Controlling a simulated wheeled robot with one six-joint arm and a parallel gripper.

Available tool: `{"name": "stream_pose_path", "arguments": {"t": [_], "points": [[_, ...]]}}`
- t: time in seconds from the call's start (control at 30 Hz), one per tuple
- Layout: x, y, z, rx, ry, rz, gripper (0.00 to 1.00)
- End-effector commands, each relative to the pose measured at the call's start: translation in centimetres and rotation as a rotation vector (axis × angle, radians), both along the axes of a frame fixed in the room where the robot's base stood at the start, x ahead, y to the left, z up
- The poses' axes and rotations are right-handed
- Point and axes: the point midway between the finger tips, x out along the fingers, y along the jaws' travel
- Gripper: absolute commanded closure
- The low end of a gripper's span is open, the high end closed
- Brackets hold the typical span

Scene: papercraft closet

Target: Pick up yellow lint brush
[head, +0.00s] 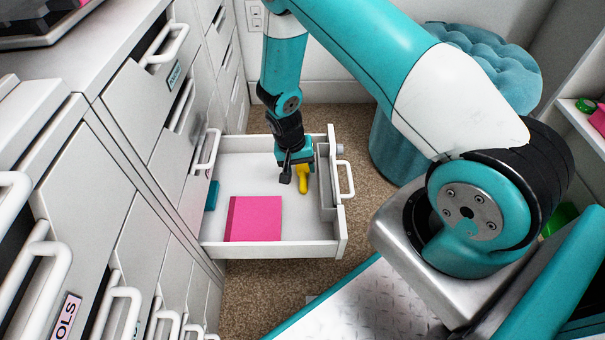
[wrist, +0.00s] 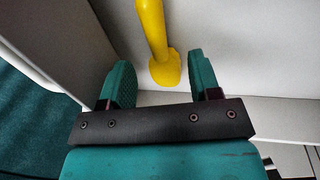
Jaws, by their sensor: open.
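The yellow lint brush (head: 302,178) is in the open drawer (head: 217,240), towards its right side near the front panel. In the wrist view the lint brush (wrist: 165,68) shows a long handle running up out of the picture and a wider rounded end. My gripper (head: 293,172) reaches down into the drawer at the brush. In the wrist view my gripper (wrist: 160,80) is open, with one teal finger to each side of the brush's wide end. I cannot tell how far the fingertips are from the brush or whether they touch it. Part of the brush is hidden in the head view.
A pink flat item (head: 254,218) lies in the drawer's near part. A small teal object (head: 211,196) is at its left wall. A grey divider (head: 325,182) stands beside the brush at the front panel. A teal tufted stool (head: 390,150) stands to the right. The drawer's middle is clear.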

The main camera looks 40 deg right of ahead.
Motion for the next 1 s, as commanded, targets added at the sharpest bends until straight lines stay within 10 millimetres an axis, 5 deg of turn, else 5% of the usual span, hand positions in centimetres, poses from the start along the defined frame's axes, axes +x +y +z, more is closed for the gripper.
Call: {"name": "stream_pose_path", "arguments": {"t": [0.2,0.43,0.67,1.0], "points": [[-0.4,-0.5,-3.6,0.000,0.001,-0.001,0.43],[-0.4,-0.6,-3.5,0.000,0.000,-0.001,0.43],[-0.4,-0.6,-3.5,0.000,0.000,-0.001,0.87],[-0.4,-0.6,-2.9,0.000,0.000,-0.001,0.88]]}}
